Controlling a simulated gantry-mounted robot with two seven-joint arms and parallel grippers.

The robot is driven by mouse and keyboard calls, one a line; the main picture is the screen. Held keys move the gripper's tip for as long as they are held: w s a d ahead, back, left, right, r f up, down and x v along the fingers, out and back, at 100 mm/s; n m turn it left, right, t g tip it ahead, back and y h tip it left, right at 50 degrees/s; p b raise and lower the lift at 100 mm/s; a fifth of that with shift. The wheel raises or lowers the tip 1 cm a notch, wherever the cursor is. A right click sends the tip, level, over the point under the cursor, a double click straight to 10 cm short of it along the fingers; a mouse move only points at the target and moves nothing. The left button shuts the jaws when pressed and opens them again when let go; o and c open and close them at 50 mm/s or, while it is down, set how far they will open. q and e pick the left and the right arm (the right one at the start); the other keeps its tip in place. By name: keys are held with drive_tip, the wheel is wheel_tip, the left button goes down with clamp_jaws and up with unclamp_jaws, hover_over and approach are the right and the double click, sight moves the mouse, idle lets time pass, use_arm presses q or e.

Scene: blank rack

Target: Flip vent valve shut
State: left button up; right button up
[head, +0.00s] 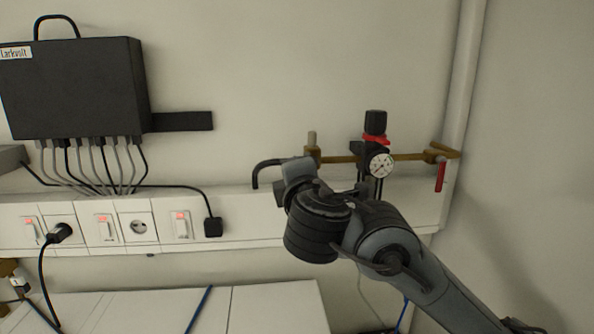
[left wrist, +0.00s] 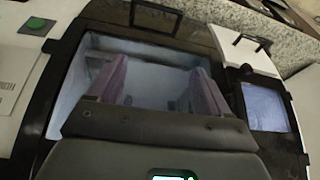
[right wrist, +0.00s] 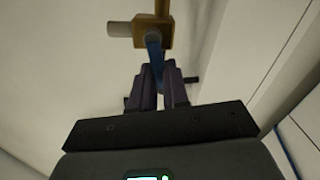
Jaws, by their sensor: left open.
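In the head view, a brass pipe (head: 335,158) runs along the wall with a round dial gauge (head: 382,165). A red lever (head: 440,176) hangs down at its right end. My right arm reaches the pipe's left end and hides the handle there. In the right wrist view, a brass valve body (right wrist: 148,33) has a blue lever (right wrist: 154,50) reaching down between the fingertips of my right gripper (right wrist: 159,70). The fingers are close together on the lever. My left gripper (left wrist: 158,70) is open and empty in the left wrist view, away from the valves. No label shows which valve is the vent.
A black box (head: 75,88) with several cables hangs on the wall at the left. A white socket strip (head: 160,222) with switches runs below. A vertical pipe (head: 464,80) stands at the corner. My left gripper faces a black-framed machine with a display (left wrist: 265,106).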

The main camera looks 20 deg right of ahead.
clamp_jaws()
drive_tip(key=m+b, duration=0.1)
drive_tip(key=r+m+b, duration=0.1)
drive_tip(key=shift+m+b, duration=0.35)
drive_tip(key=shift+m, duration=0.05)
drive_tip(key=o, duration=0.6)
unclamp_jaws()
drive_tip(key=shift+a, duration=0.1)
drive_tip(key=b+v, duration=0.3)
drive_tip(key=v, duration=0.7)
drive_tip(key=shift+s, duration=0.4)
